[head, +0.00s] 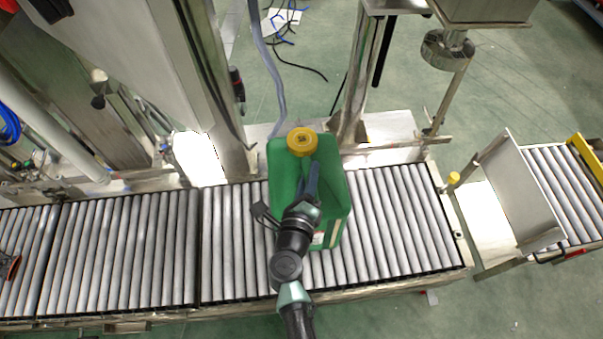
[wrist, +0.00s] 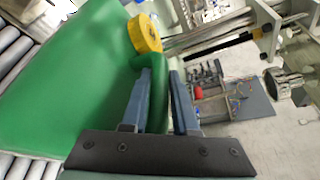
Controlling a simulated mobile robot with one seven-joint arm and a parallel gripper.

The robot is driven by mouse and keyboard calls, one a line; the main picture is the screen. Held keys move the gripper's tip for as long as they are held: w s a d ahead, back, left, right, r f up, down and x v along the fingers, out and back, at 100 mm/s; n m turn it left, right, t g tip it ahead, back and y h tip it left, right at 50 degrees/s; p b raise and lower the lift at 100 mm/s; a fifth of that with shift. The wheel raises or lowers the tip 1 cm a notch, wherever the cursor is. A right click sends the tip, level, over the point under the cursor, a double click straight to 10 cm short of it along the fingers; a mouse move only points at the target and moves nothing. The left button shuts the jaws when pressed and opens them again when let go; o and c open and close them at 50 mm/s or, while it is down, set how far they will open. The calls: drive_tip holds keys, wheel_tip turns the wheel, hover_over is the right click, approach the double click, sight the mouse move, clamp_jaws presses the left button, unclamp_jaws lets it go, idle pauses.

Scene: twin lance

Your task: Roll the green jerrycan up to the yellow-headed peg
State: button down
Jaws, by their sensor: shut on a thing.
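The green jerrycan (head: 333,190) with a yellow cap (head: 302,141) stands on the roller conveyor (head: 385,215). My gripper (head: 311,180) is over its top. In the wrist view my gripper (wrist: 164,95) has its two blue-grey fingers around a green part of the jerrycan (wrist: 75,85), seemingly its handle. The gripper is shut on it. The yellow-headed peg (head: 453,179) stands at the right end of the rollers, apart from the jerrycan, with several bare rollers between them. My arm hides part of the jerrycan's front.
The conveyor also runs left, with bare rollers (head: 120,255). Metal posts (head: 362,75) stand behind it. Beyond the peg is an upright metal plate (head: 530,185), then another roller section (head: 570,180) with a yellow bar.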

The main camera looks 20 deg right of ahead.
drive_tip(key=s+d, duration=0.2)
drive_tip(key=d, duration=0.6)
drive_tip(key=s+d, duration=0.3)
drive_tip(key=d, duration=0.6)
drive_tip(key=shift+d, duration=0.15)
idle(0.8)
drive_tip(key=shift+f, duration=0.15)
